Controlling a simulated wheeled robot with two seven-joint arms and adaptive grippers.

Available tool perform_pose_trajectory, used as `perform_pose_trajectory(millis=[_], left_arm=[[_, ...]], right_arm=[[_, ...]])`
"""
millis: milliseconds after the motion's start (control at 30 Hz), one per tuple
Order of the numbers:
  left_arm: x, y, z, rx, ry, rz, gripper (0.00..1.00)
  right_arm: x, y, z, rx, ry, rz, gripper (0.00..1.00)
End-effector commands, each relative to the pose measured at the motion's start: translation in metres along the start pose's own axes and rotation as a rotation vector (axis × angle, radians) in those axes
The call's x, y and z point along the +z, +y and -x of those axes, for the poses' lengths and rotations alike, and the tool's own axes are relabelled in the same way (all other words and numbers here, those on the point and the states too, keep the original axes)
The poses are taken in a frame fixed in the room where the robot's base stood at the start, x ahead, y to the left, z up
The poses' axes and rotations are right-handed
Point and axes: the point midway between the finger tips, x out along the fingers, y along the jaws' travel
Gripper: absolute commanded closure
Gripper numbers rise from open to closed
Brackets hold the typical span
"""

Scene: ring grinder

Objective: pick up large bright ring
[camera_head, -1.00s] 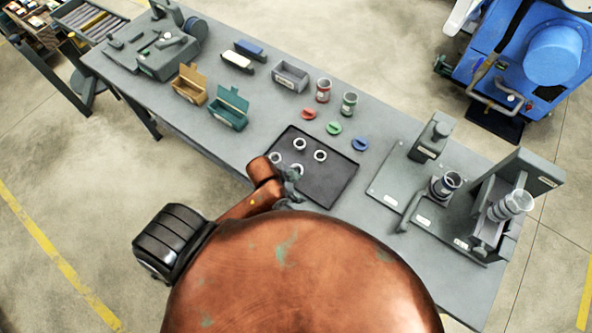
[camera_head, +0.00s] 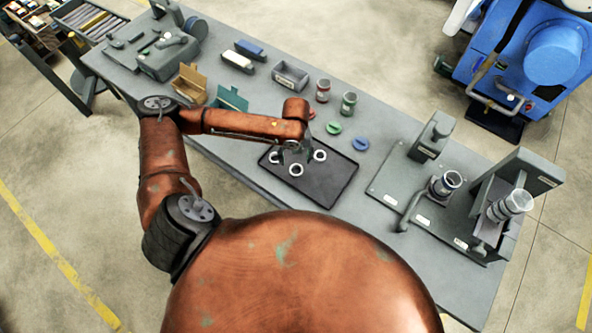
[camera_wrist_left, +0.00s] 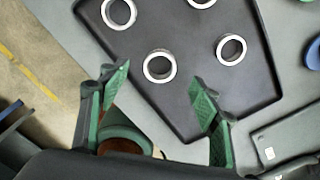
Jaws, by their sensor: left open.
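Several pale metal rings lie flat on a dark tray (camera_head: 335,185). In the head view I see a left ring (camera_head: 274,157), a near ring (camera_head: 296,170) and a right ring (camera_head: 320,155); my gripper hides the far one. The wrist view shows a ring (camera_wrist_left: 160,66) between and just beyond my fingertips, with others at the upper left (camera_wrist_left: 119,13), right (camera_wrist_left: 231,49) and top edge (camera_wrist_left: 201,3). They look similar; I cannot tell which is the large bright one. My left gripper (camera_head: 290,155) is open and empty above the tray; it also shows in the wrist view (camera_wrist_left: 160,76). My right gripper is out of view.
Red (camera_head: 323,90) and green (camera_head: 348,103) canisters stand behind the tray, near green (camera_head: 334,128) and blue (camera_head: 360,144) lids. A grey bin (camera_head: 290,76) and a teal box (camera_head: 231,100) stand farther back. A grey machine (camera_head: 510,205) stands at the right.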

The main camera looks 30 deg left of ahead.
Motion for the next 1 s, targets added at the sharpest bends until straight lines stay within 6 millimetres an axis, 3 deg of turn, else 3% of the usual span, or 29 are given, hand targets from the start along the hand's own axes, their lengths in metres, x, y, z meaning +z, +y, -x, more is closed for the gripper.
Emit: perform_pose_trajectory(millis=[500,767,1000], left_arm=[[-0.008,-0.001,-0.063,-0.002,0.001,0.002,0.42],[-0.008,-0.002,-0.065,-0.003,0.0,0.001,0.42],[-0.008,-0.002,-0.065,-0.003,0.0,0.001,0.57]], right_arm=[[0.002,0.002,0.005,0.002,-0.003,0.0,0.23],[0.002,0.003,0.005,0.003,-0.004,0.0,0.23],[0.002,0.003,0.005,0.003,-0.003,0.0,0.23]])
